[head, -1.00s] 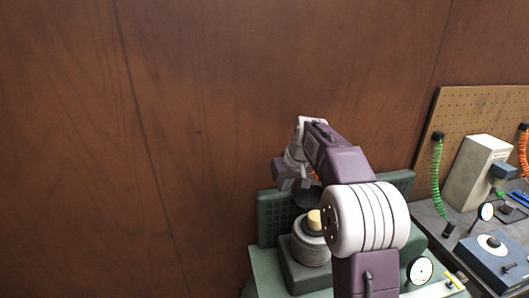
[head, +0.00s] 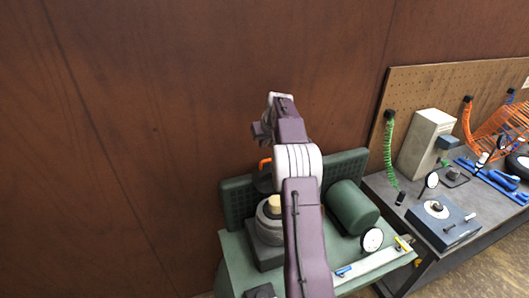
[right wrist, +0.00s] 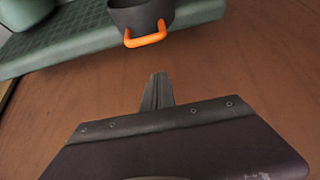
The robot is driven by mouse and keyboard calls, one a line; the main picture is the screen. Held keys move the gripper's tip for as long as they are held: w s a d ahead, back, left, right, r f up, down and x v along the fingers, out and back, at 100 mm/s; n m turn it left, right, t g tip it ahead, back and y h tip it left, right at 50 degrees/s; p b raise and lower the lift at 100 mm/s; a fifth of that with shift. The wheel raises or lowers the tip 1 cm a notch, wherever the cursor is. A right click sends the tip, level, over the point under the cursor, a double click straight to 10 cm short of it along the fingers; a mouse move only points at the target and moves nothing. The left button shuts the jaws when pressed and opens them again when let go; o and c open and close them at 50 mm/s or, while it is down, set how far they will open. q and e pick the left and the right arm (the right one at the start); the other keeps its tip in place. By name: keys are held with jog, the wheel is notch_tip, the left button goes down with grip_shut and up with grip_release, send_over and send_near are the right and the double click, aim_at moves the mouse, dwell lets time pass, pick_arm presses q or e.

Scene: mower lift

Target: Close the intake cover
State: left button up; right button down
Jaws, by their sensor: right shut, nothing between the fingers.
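A dark round part (right wrist: 138,17) with an orange handle (right wrist: 146,38) shows at the top of the right wrist view. It looks like the intake cover; its top is cut off by the frame. In the head view the orange handle (head: 265,164) shows just left of my right arm, above the green machine. My right gripper (right wrist: 157,78) is shut and empty, its fingers pointing toward the handle and apart from it. In the head view the right gripper (head: 262,131) is above the handle, in front of the wall. My left gripper is not in view.
The green bench (head: 237,255) carries a grey cylinder with a cream knob (head: 274,203), a green drum (head: 352,207) and a dial (head: 372,239). A green ribbed panel (head: 237,204) stands behind. A brown wall (head: 150,130) is close behind the gripper. Another workbench (head: 390,187) stands right.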

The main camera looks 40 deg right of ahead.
aim_at(265, 165)
jog(key=shift+s+a+f+p, duration=0.1)
jog(key=shift+s+f+p, duration=0.15)
jog(key=shift+f, duration=0.45)
jog(key=shift+s+a+f+p, duration=0.1)
jog(key=shift+s+f+p, duration=0.2)
jog(key=shift+f, duration=0.35)
jog(key=shift+s+a+f+p, duration=0.1)
jog(key=shift+s+f, duration=0.25)
jog(key=shift+f, duration=0.45)
jog(key=shift+w, duration=0.2)
jog(key=shift+f, duration=0.1)
